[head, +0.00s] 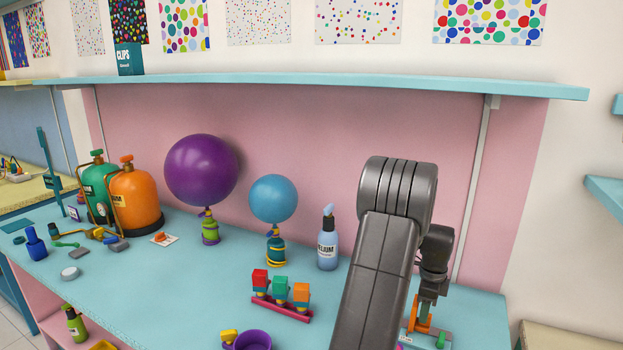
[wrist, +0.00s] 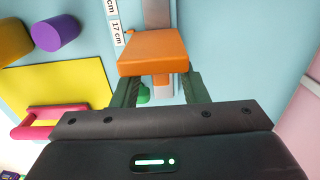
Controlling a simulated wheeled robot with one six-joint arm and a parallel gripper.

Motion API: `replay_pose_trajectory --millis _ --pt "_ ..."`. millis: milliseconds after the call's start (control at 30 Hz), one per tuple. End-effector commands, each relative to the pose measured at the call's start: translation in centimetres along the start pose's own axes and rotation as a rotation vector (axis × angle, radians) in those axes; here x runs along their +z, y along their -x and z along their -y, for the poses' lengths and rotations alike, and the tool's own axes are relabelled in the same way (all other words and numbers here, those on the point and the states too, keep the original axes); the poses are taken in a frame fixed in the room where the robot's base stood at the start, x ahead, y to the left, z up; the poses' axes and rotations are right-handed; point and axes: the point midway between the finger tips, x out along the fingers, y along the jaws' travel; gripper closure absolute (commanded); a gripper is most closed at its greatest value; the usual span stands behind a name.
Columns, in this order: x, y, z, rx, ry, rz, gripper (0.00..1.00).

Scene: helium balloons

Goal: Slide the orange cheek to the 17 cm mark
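The orange cheek (wrist: 153,55) is a block on a grey rail (wrist: 157,13) in the wrist view. A small orange tip on its left side lies close beside the label reading 17 cm (wrist: 117,34). My gripper (wrist: 163,82) is at the near side of the cheek, with its two dark fingers apart. The fingertips meet the block's lower edge and are partly hidden by it, so contact is unclear. A green part (wrist: 143,94) shows between the fingers. In the head view my gripper (head: 428,303) is low over the orange cheek (head: 419,326), partly hidden by my arm.
A pink rack (head: 283,309) with red, teal and orange pieces stands left of my arm. A bottle (head: 327,246), a blue balloon (head: 273,198) and a purple balloon (head: 201,170) stand behind. A yellow square (wrist: 60,92) and purple cylinder (wrist: 55,33) lie left in the wrist view.

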Motion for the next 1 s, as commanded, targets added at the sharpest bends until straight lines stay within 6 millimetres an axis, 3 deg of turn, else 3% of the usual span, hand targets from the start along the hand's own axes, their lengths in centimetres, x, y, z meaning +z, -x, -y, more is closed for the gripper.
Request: replay_pose_trajectory --millis 1000 --pt "0.0 7.5 0.0 -0.001 0.0 0.0 0.6"
